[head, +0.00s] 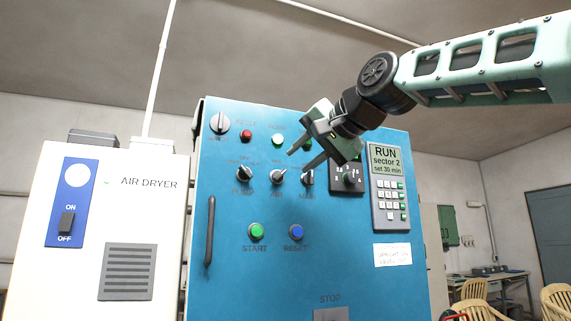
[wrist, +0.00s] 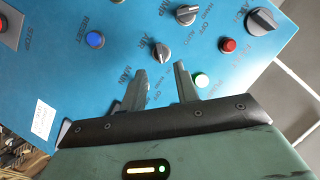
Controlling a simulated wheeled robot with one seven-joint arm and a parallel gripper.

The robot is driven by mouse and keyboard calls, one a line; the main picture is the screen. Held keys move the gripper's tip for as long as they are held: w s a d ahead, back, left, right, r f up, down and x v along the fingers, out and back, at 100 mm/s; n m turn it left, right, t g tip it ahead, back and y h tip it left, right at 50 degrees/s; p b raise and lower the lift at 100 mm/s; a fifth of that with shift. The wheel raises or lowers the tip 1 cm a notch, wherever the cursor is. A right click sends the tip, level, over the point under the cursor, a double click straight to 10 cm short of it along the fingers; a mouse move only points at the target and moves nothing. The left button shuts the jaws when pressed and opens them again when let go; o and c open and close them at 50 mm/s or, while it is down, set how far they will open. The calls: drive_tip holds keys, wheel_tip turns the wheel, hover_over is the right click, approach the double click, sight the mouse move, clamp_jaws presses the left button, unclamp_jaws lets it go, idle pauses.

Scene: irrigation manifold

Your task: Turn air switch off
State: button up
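The blue control panel (head: 230,285) carries a row of three black selector knobs. The middle knob (head: 278,176) has a small label below it that seems to read AIR; its pale pointer looks tilted to the upper right. It also shows in the wrist view (wrist: 158,52), just beyond the gap between my fingers. My gripper (head: 306,154) is open and empty, in front of the panel, above and right of this knob in the head view. The fingers (wrist: 160,82) look apart from the knob. The right-hand knob (head: 307,177) sits below the fingertips; in the wrist view a finger seems to hide it.
A white air dryer (head: 127,220) with a rocker switch (head: 67,222) stands left. The left selector knob (head: 243,173), green lamp (head: 278,140), red lamp (head: 246,134), green button (head: 257,231) and blue button (head: 297,232) surround the middle knob. A keypad unit (head: 390,190) is at right.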

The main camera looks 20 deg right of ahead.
sight(281, 174)
drive_tip(key=x, duration=0.6)
drive_tip(key=shift+w+a+p, duration=0.1)
drive_tip(key=shift+w+p, duration=0.25)
drive_tip(key=shift+p, duration=0.05)
clamp_jaws()
